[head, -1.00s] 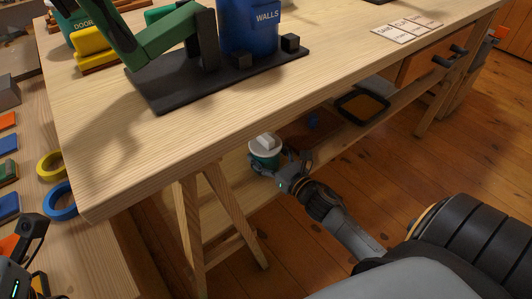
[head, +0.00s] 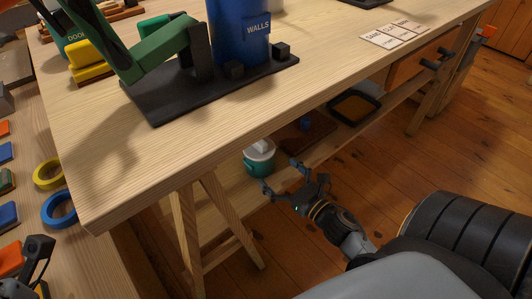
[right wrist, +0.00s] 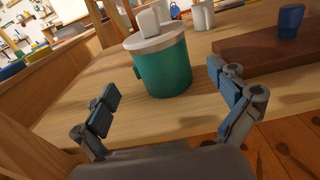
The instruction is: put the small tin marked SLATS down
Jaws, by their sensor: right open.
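A small teal tin (head: 260,160) with a pale lid stands upright on the low shelf (head: 228,195) under the workbench. In the right wrist view the tin (right wrist: 162,68) stands just beyond my fingers, with a white block on its lid. No SLATS marking is readable on it. My right gripper (head: 281,176) is open and empty, apart from the tin, on its near right side. In the right wrist view its two fingers (right wrist: 165,100) are spread wide. My left gripper (head: 35,270) shows only partly at the lower left edge; its jaws are not clear.
On the shelf a brown board (right wrist: 265,58) holds a blue cup (right wrist: 291,20), and a black tray (head: 355,106) lies further right. A trestle leg (head: 185,228) stands left of the tin. The bench top (head: 200,125) overhangs the shelf. Open wooden floor lies to the right.

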